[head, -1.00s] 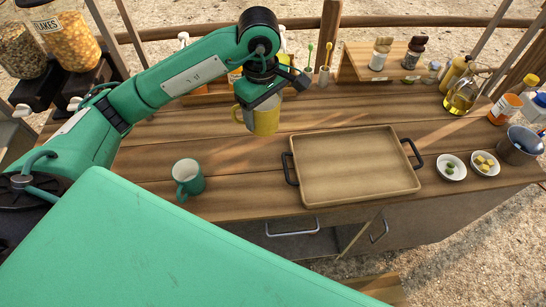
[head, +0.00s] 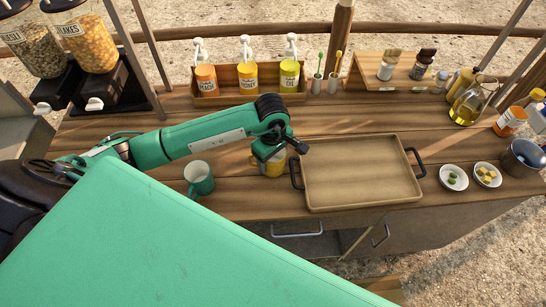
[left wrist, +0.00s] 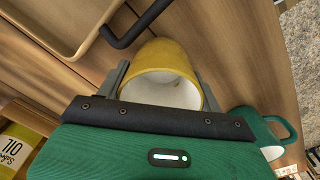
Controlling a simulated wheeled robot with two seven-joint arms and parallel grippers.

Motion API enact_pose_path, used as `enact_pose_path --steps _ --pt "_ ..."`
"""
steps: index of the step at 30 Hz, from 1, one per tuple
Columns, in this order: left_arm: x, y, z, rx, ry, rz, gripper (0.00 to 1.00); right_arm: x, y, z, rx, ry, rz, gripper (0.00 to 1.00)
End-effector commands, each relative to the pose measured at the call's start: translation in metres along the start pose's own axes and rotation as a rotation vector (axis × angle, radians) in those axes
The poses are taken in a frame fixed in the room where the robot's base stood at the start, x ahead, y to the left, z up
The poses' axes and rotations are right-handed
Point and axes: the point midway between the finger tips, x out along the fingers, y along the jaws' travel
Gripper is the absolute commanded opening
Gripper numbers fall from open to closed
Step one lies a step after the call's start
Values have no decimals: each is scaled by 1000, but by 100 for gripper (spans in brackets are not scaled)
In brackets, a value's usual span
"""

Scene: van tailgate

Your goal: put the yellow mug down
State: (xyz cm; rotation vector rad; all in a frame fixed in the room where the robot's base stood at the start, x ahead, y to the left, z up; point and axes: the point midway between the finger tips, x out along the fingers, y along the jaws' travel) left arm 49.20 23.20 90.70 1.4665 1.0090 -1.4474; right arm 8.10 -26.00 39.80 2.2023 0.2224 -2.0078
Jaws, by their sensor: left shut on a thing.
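The yellow mug (head: 271,165) is at the tray's left side in the head view, partly hidden by my left arm. My left gripper (head: 272,152) is above it and shut on it. In the left wrist view the mug (left wrist: 172,62) is between the two fingers of my left gripper (left wrist: 163,85), its pale inside facing the camera. It is low over the wooden counter (head: 235,205); I cannot tell whether its base touches. My right gripper is not in view.
A green mug (head: 199,178) stands to the left of the yellow mug and also shows in the left wrist view (left wrist: 262,128). The wooden tray (head: 360,175) with dark handles lies close on the right. A bottle rack (head: 248,97) stands behind. Small bowls (head: 453,178) are further right.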

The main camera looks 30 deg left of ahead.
Motion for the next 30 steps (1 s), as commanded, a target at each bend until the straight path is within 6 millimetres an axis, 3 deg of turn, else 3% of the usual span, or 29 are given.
enact_pose_path --steps 3,14,15,17,30 --pt "10 -1 1 1 -1 -1 43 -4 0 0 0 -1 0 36" --pt "16 0 0 1 0 1 43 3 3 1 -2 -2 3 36" --pt "14 0 0 1 0 1 75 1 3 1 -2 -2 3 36" --pt "14 0 0 1 0 1 86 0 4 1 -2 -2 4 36" --pt "7 0 0 1 0 3 89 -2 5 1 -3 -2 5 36"
